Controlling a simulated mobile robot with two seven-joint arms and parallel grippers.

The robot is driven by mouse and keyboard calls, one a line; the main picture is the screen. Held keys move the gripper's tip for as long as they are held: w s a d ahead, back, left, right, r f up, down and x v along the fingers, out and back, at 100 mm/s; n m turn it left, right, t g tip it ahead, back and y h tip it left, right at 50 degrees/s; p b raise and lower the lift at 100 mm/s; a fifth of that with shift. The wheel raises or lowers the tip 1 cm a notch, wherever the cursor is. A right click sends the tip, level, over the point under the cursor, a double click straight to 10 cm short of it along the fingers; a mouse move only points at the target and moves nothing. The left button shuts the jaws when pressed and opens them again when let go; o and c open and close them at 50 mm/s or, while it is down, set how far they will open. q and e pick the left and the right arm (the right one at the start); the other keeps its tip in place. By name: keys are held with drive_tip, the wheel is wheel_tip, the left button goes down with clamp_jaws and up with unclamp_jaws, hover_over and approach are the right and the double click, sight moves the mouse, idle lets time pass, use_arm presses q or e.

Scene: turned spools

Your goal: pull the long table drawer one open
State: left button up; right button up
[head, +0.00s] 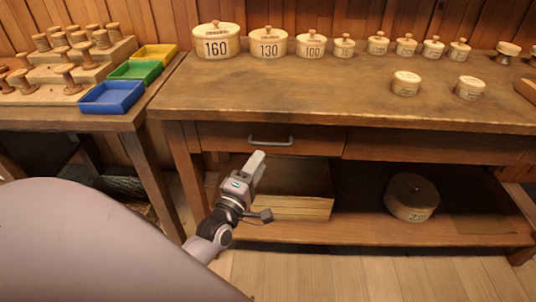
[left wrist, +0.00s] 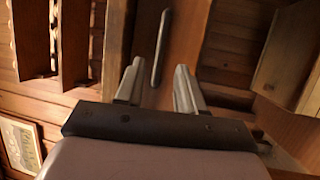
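The long table drawer (head: 222,137) is a wooden front under the workbench top, and it looks closed. Its grey bar handle (head: 270,141) is at the middle of the front. My left gripper (head: 257,158) is just below and in front of the handle in the head view. In the left wrist view its two fingers (left wrist: 158,84) are spread apart and empty. The handle (left wrist: 160,48) shows ahead of them, lined up with the gap between the fingers and apart from them. My right gripper is in neither view.
The workbench top (head: 330,85) carries several numbered round lidded boxes. Its lower shelf (head: 350,232) holds a stack of boards (head: 300,207) and a round lidded box (head: 411,197). A side table at left holds a blue tray (head: 112,96), other trays and spools.

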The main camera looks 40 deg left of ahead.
sight(267, 149)
use_arm(q)
drive_tip(key=shift+x, duration=3.2)
clamp_jaws()
